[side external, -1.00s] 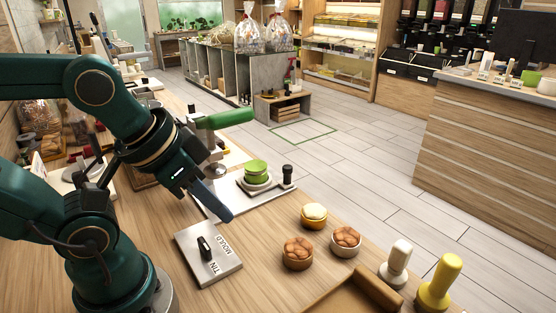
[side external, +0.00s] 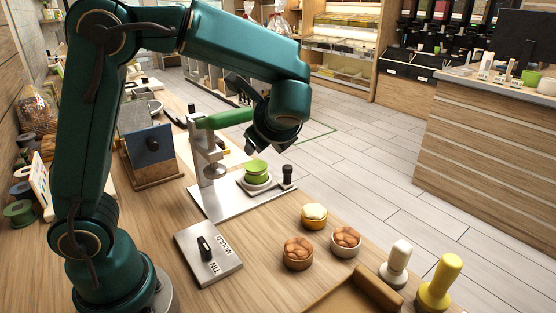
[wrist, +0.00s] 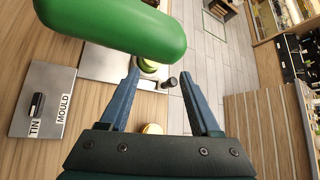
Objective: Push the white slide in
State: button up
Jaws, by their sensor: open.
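The white slide (side external: 254,189) sticks out to the right from the press base plate (side external: 222,207). It carries a green round piece in a pale holder (side external: 257,175) and has a black knob (side external: 287,174) at its outer end. The press's green lever (side external: 226,119) points right above the base. My gripper (side external: 258,148) is open and empty, in the air above and behind the slide. In the wrist view the slide's black knob (wrist: 171,82) shows between my open fingers (wrist: 162,78), and the green lever (wrist: 115,28) covers the upper left and hides part of the press.
A switch plate marked TIN and MOULD (side external: 208,252) lies in front of the press. Several small tubs, one with a cream top (side external: 314,215), and white (side external: 396,264) and yellow (side external: 438,282) handled stamps stand at front right. A wooden stand (side external: 152,170) is left of the press.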

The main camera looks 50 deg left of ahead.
aim_at(287, 170)
jog(key=w+a+f+m+t+y, duration=0.1)
jog(key=w+a+f+m+t, duration=0.1)
jog(key=w+f+m+t, duration=0.1)
jog(key=w+a+f+m+t+y, duration=0.1)
jog(key=w+f+m+t, duration=0.2)
jog(key=f, duration=0.3)
jog(key=w+a+f+m+t+y, duration=0.1)
jog(key=w+a+f+m+t, duration=0.1)
jog(key=w+f+m, duration=0.2)
jog(key=shift+w+a+f+m+t, duration=0.1)
jog(key=shift+a+f+m+t, duration=0.2)
jog(key=shift+f+m+t, duration=0.15)
jog(key=shift+w+a+f, duration=0.1)
jog(key=shift+w, duration=0.05)
jog(key=shift+x, duration=2.4)
grip_shut()
